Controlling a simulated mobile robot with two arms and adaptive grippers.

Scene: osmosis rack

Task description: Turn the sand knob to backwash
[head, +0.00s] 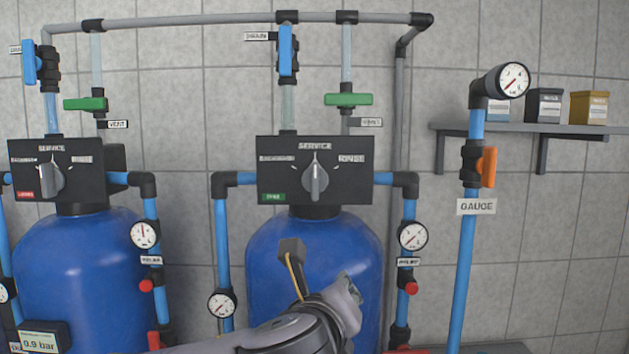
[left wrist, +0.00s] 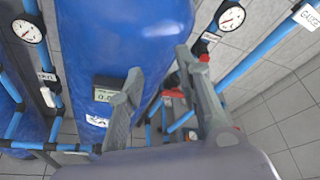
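Two black valve heads with grey knobs sit on blue tanks in the head view. The right knob (head: 315,181) points up toward SERVICE, between a left label and RINSE; a green tag is on its plate. The left knob (head: 52,180) also points roughly up, with a red tag on its plate. The lettering is too small to tell which is the sand one. My left gripper (head: 347,300) is in front of the right tank (head: 275,265), below its knob and apart from it. In the left wrist view its two fingers (left wrist: 158,65) are spread with nothing between them.
Pipes with gauges flank the right tank, including a round gauge (head: 413,236). Green vent handles (head: 347,100) and blue drain handles (head: 286,48) are above the heads. An orange-handled gauge pipe (head: 487,167) and a shelf (head: 540,128) with boxes stand right.

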